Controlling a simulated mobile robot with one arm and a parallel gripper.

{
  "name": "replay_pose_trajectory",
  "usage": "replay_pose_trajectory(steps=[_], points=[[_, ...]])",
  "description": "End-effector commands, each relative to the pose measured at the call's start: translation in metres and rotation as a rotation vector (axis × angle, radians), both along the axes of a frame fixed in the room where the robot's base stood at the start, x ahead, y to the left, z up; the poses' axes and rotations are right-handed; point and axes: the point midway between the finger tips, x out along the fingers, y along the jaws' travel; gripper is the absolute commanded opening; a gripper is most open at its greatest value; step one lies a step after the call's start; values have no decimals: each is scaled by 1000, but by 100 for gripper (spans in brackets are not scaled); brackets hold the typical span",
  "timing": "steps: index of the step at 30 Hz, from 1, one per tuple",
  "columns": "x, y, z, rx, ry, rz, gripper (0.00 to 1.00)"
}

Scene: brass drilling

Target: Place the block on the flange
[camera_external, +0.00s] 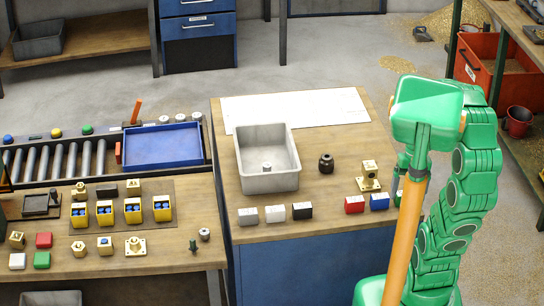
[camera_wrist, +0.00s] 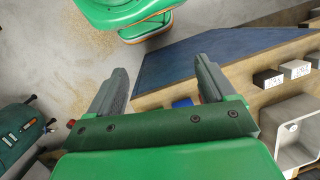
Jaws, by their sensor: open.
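My gripper (camera_wrist: 163,68) is open and empty in the wrist view, its two dark fingers wide apart. In the external view it is mostly hidden behind my green arm, at the right of the workbench. Several small blocks stand along the bench's front edge: grey (camera_external: 247,216), white (camera_external: 274,214), black (camera_external: 302,211), red (camera_external: 354,205) and blue (camera_external: 379,202). The blue block (camera_wrist: 181,103) shows partly past my gripper in the wrist view. A brass flange (camera_external: 369,183) with a square base lies behind the red and blue blocks, with a brass piece above its base.
A grey bin (camera_external: 267,178) holding a small metal part stands on the bench (camera_external: 330,222). A dark round part (camera_external: 326,163) is between bin and flange. A second square brass flange (camera_external: 135,246) lies on the left table. Shelves with a red crate (camera_external: 482,58) stand at right.

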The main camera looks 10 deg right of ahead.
Motion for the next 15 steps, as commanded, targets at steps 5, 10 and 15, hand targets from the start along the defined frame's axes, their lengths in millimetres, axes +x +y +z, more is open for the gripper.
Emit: replay_pose_trajectory(steps=[5, 10, 15], points=[[-24, -14, 3, -71, -60, 102, 83], [-35, -22, 3, -106, -88, 154, 83], [-38, -24, 4, -114, -95, 169, 83]])
